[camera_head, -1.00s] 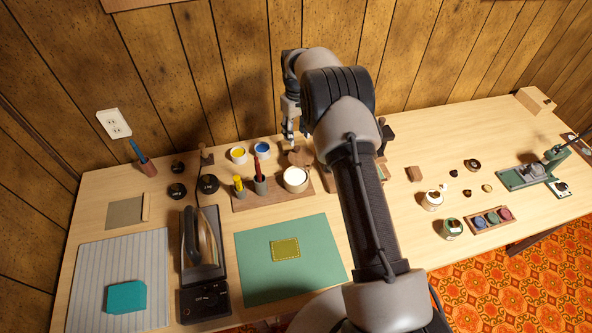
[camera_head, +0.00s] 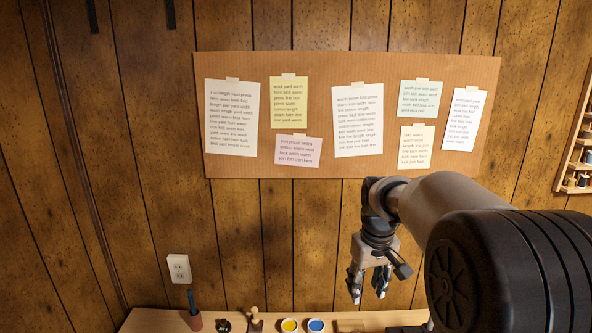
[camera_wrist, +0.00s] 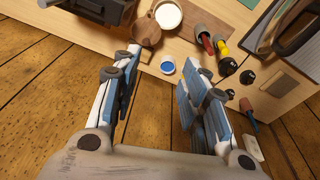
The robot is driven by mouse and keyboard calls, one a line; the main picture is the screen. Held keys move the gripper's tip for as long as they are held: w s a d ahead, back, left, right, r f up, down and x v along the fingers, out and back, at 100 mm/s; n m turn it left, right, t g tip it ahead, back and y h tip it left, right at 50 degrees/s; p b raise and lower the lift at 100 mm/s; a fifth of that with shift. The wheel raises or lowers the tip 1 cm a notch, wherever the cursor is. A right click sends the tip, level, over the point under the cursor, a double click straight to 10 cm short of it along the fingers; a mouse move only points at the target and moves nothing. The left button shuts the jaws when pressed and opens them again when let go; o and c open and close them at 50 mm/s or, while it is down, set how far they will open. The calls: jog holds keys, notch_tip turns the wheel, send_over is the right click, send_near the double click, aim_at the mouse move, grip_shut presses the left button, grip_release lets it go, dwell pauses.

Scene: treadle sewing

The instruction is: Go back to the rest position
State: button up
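My gripper (camera_head: 368,284) hangs in front of the wood-panelled wall, above the back edge of the table, with its fingers pointing down. In the wrist view, my gripper (camera_wrist: 155,75) has its two fingers spread apart with nothing between them. Beyond the fingertips in that view lie the table, a small blue paint pot (camera_wrist: 168,65) and a white-filled pot (camera_wrist: 168,15). The fingers touch nothing that I can see.
The table (camera_head: 155,319) shows only as a strip at the bottom. A yellow pot (camera_head: 289,325) stands there, with a brown cup (camera_head: 193,320) farther left. A board with notes (camera_head: 345,65), an outlet (camera_head: 179,268) and a thread rack (camera_head: 580,150) are on the wall.

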jog(key=s+a+r+m+t, duration=0.1)
jog(key=s+r, duration=0.3)
jog(key=s, duration=0.7)
jog(key=s+a+r+m+t, duration=0.1)
jog(key=s+r, duration=0.3)
jog(key=s, duration=0.8)
jog(key=s+f, duration=0.3)
jog(key=s, duration=0.6)
jog(key=shift+f+t, duration=0.2)
jog(key=shift+t, duration=0.2)
